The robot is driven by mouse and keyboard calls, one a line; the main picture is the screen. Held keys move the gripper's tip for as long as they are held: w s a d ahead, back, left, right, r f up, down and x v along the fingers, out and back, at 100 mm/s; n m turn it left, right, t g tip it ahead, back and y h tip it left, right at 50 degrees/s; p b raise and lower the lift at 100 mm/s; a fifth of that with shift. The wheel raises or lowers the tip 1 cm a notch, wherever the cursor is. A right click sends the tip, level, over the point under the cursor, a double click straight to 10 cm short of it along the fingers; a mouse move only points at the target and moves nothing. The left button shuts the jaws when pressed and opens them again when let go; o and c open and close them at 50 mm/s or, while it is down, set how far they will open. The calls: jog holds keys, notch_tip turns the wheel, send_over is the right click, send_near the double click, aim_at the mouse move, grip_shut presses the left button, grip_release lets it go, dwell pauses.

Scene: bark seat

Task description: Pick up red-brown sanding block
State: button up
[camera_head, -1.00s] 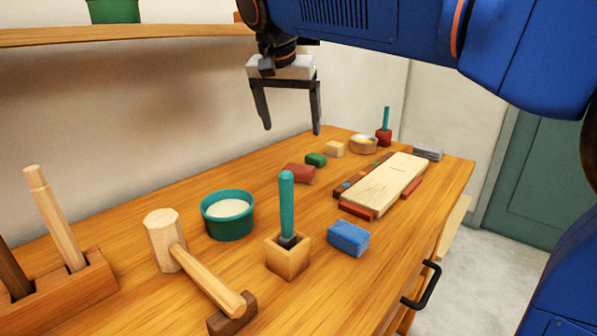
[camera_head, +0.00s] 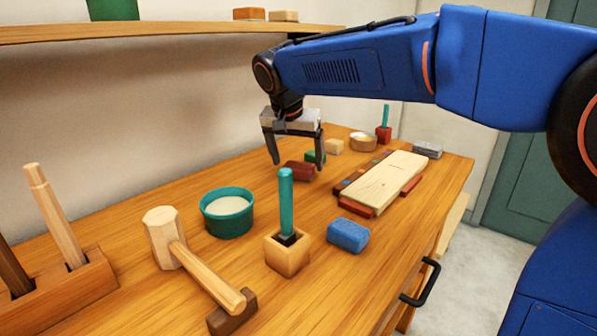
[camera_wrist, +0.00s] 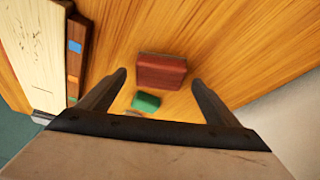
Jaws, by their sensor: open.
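The red-brown sanding block (camera_head: 300,171) lies on the wooden bench, partly behind my gripper in the head view. My gripper (camera_head: 297,164) points down, open and empty, above the bench by the block. It also shows in the wrist view (camera_wrist: 158,77), with its two fingers wide apart. I cannot tell the exact height of the fingertips over the block.
A small green block (camera_wrist: 146,102) lies close to the red-brown one. A pale board (camera_head: 385,182) with coloured pieces lies to the right. A teal-handled tool in a wooden holder (camera_head: 287,254), a blue block (camera_head: 348,235) and a teal bowl (camera_head: 227,224) stand nearer. A shelf (camera_head: 170,34) is above.

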aim_at(297, 166)
jog(key=shift+w+d+f, duration=0.1)
jog(key=shift+w+f, duration=0.15)
jog(key=shift+f, duration=0.35)
jog(key=shift+c, duration=0.6)
jog(key=c, duration=1.1)
jog(key=shift+c, duration=0.2)
notch_tip(297, 166, up, 10)
